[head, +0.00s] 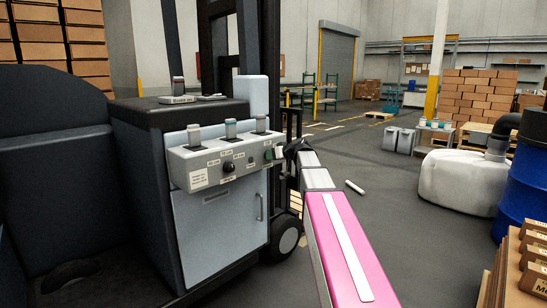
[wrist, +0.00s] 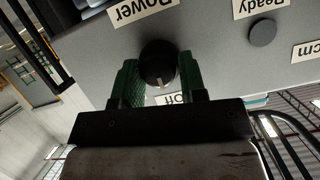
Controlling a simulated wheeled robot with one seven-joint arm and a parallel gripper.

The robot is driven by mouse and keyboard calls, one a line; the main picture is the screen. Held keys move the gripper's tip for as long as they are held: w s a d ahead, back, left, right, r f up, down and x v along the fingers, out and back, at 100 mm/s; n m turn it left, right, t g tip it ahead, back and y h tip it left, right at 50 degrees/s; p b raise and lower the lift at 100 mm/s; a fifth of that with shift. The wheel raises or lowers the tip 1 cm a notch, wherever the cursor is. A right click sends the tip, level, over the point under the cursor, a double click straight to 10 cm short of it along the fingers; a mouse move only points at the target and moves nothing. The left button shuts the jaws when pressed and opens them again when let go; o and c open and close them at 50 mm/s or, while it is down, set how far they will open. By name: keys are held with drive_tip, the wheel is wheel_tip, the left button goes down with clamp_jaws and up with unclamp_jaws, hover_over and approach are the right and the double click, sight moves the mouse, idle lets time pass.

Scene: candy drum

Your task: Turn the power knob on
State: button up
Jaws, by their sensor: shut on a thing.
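The black round power knob (wrist: 158,60) sits on the grey control panel (wrist: 215,65), just by a label reading "Power" (wrist: 142,9). The wrist view is upside down. A pale pointer mark on the knob points down in that view, towards the partly hidden "Off" label (wrist: 171,98). My gripper (wrist: 157,75) has its green fingers shut on the knob, one on each side. In the head view my gripper (head: 270,155) is at the right end of the panel (head: 205,160), and it hides the knob there.
A "Ready" label (wrist: 266,6) with a dark round light (wrist: 262,33) is beside the knob. A white cylinder (head: 354,187) lies on open floor at right. A blue drum (head: 526,185) stands far right.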

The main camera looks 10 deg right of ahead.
drive_tip(key=shift+w, duration=0.2)
drive_tip(key=m+y, duration=0.1)
drive_tip(key=m, duration=0.1)
drive_tip(key=m+g+y, duration=0.1)
drive_tip(key=m, duration=0.1)
drive_tip(key=shift+w+d+f, duration=0.1)
drive_tip(key=shift+w+d, duration=0.1)
drive_tip(key=m+y, duration=0.1)
drive_tip(key=m, duration=0.1)
drive_tip(key=m+y, duration=0.1)
drive_tip(key=m, duration=0.1)
drive_tip(key=shift+f+m+g+y, duration=0.15)
drive_tip(key=shift+m+g+y, duration=0.15)
drive_tip(key=shift+g+y, duration=0.1)
idle(0.5)
drive_tip(key=o, duration=0.8)
drive_tip(key=shift+a, duration=0.15)
drive_tip(key=shift+o, duration=0.2)
drive_tip(key=v, duration=1.1)
